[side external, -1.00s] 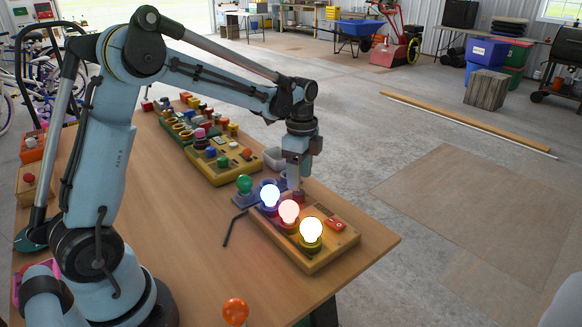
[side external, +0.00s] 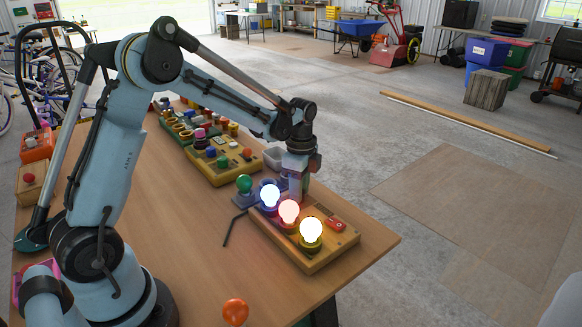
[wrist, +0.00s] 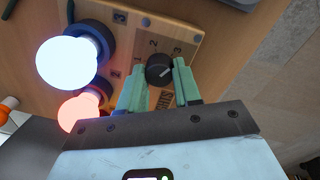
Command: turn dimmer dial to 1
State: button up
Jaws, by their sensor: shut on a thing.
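The black dimmer dial (wrist: 158,69) sits on a wooden board (wrist: 190,37), with the numbers 1, 2 and 3 printed around it. A pale pointer mark shows on the dial, but I cannot tell for sure which number it faces. My gripper (wrist: 159,76) has its two green fingers on either side of the dial, shut on it. In the side view my gripper (side external: 297,190) points down at the far end of the board (side external: 285,250), and the dial is hidden there. Three bulbs on the board are lit: blue-based (side external: 270,194), red-based (side external: 289,211) and yellow-based (side external: 311,231).
A red switch (side external: 336,225) is on the board's right side. Another yellow board (side external: 224,166) stands behind. The table (side external: 165,225) is clear in the middle.

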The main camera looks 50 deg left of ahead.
jog(key=shift+c, duration=0.8)
jog(key=shift+n, duration=0.4)
jog(key=n, duration=0.4)
jog(key=shift+n, duration=0.3)
jog(key=n, duration=1.2)
jog(key=shift+s+a+n+t, duration=0.1)
jog(key=shift+n+t, duration=0.2)
jog(key=n, duration=0.6)
jog(key=o, duration=1.1)
jog(key=shift+c, duration=0.2)
